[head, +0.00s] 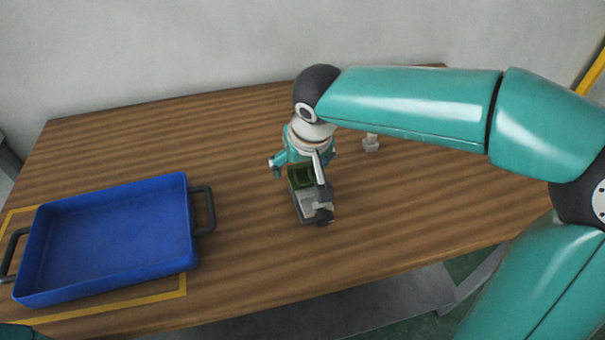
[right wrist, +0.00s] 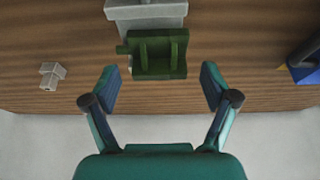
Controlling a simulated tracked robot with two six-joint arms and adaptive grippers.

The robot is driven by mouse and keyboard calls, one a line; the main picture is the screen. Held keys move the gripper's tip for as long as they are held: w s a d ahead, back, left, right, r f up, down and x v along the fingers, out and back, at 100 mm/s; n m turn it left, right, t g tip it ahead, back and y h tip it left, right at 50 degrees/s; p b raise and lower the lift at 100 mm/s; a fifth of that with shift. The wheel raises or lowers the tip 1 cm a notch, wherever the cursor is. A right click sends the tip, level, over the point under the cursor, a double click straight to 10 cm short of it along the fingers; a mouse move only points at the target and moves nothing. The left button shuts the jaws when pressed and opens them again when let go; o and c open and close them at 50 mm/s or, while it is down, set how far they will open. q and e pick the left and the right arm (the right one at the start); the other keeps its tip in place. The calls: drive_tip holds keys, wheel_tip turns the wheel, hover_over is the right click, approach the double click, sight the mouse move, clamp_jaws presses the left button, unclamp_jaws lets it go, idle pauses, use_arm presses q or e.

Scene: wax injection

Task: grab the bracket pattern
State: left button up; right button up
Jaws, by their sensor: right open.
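The bracket pattern (right wrist: 158,55) is a dark green piece with upright ribs and a small stub on one side. In the head view the green bracket (head: 299,178) shows at the far end of a grey fixture (head: 306,206) on the table, partly hidden by my gripper. The fixture (right wrist: 147,12) meets it at the top of the right wrist view. My right gripper (right wrist: 160,86) is open and empty, with its fingers apart on either side of the bracket's line. In the head view the right gripper (head: 298,170) is over the bracket. My left gripper is not in view.
A blue tray (head: 188,220) with dark handles stands at the left inside a yellow outline. A small pale fitting (head: 371,145) stands right of the gripper; the right wrist view shows it too (right wrist: 52,75). The wooden table (head: 240,130) is clear between tray and fixture.

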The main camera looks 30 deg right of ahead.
drive_tip(key=c, duration=1.1)
drive_tip(key=shift+r, duration=0.1)
